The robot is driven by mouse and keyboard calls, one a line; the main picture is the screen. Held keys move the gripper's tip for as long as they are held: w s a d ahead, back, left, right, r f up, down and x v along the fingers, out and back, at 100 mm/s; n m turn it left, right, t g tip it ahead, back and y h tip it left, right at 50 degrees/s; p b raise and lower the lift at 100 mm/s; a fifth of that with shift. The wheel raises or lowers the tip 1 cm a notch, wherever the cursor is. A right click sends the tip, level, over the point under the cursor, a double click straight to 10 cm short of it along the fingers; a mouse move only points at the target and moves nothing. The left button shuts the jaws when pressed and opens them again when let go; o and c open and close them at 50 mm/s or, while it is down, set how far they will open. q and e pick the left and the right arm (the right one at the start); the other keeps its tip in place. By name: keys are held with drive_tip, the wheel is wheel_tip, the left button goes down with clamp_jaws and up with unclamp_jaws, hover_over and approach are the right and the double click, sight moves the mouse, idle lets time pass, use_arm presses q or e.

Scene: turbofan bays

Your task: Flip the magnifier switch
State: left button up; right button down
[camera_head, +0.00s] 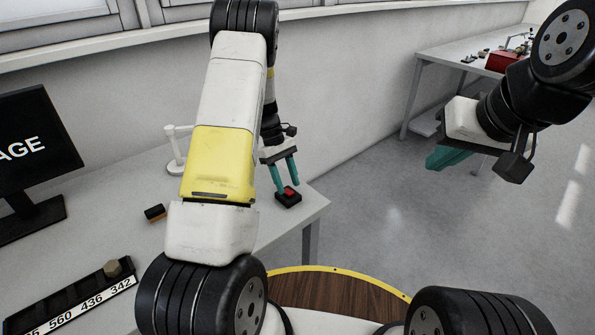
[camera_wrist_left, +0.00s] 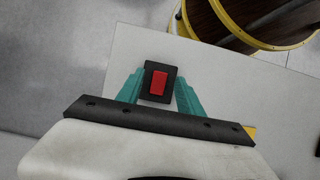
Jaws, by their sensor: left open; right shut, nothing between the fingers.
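The switch is a small black box with a red rocker (camera_head: 290,192) near the right corner of the white table. It also shows in the left wrist view (camera_wrist_left: 158,82), between the fingertips. My left gripper (camera_head: 285,178) has teal fingers, spread open and pointing down at the switch, with one finger on each side of it. I cannot tell whether the fingers touch the box. My right gripper (camera_head: 446,160) is shut and empty, in the air at the upper right, away from the table. A white stand (camera_head: 174,150), perhaps part of the magnifier, is partly hidden behind my left arm.
The white table (camera_head: 120,212) holds a monitor (camera_head: 32,140), a small black and orange block (camera_head: 155,213) and a black numbered rack (camera_head: 75,298) with a hex piece (camera_head: 113,268). A second table (camera_head: 450,52) with a red box (camera_head: 502,61) stands far right. Open floor lies between.

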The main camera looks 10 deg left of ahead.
use_arm(q)
drive_tip(key=v, duration=0.6)
drive_tip(key=shift+r, duration=0.15)
drive_tip(key=s+d+r+m+t, duration=0.25)
drive_tip(key=s+r, duration=0.35)
drive_tip(key=r, duration=0.4)
drive_tip(key=s+d+r+m+t, duration=0.1)
drive_tip(key=s+r+m+t, duration=0.15)
drive_tip(key=s+r, duration=0.45)
drive_tip(key=s+d+r+m+t+y, duration=0.1)
drive_tip(key=s+r+m+t, duration=0.3)
drive_tip(key=s, duration=0.9)
wheel_tip(320, 180, up, 3)
drive_tip(key=shift+s+d+r+m+y, duration=0.1)
drive_tip(key=shift+s+d+m+y, duration=0.25)
drive_tip(key=shift+m, duration=0.65)
drive_tip(key=shift+w, duration=0.1)
